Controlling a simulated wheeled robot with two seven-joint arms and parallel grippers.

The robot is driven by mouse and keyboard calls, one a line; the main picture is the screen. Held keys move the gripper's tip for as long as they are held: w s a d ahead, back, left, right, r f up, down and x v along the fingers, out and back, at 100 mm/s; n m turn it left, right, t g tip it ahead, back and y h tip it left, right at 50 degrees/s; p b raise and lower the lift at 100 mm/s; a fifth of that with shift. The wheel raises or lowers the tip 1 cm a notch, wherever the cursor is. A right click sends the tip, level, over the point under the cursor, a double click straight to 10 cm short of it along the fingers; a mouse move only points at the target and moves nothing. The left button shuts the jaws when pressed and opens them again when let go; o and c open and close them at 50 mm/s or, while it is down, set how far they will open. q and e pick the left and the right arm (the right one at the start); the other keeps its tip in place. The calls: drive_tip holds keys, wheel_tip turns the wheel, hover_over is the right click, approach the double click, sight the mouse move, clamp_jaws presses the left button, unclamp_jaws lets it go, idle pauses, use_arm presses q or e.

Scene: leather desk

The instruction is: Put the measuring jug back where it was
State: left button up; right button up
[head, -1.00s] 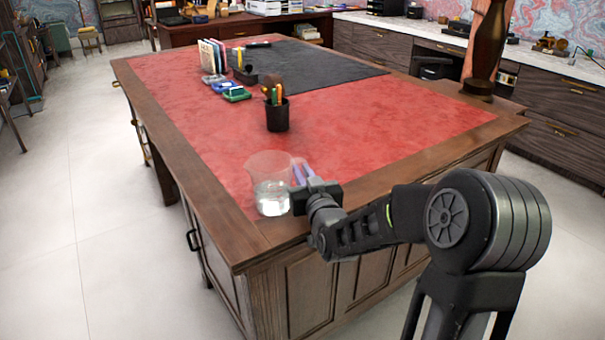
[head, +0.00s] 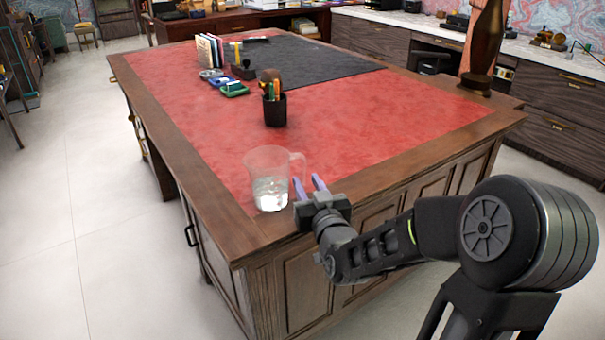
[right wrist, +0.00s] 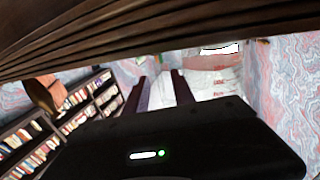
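The clear measuring jug (head: 268,180) stands upright near the front left corner of the desk, with clear contents low inside and its handle toward the right. My right gripper (head: 310,184) is just right of the jug, at the desk's front edge. Its two purple fingers are spread with nothing visible between them, and the handle shows beyond them. In the right wrist view the fingers (right wrist: 160,90) are apart, and the jug (right wrist: 212,82) with red markings is beside and beyond them. My left gripper is out of view.
The desk's red leather top (head: 370,135) is mostly bare. A black pen cup (head: 274,110) stands behind the jug. Ink pads (head: 233,89) and upright books (head: 210,50) are farther back. A dark wooden post (head: 485,45) stands at the right.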

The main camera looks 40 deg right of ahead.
drive_tip(key=shift+v, duration=0.9)
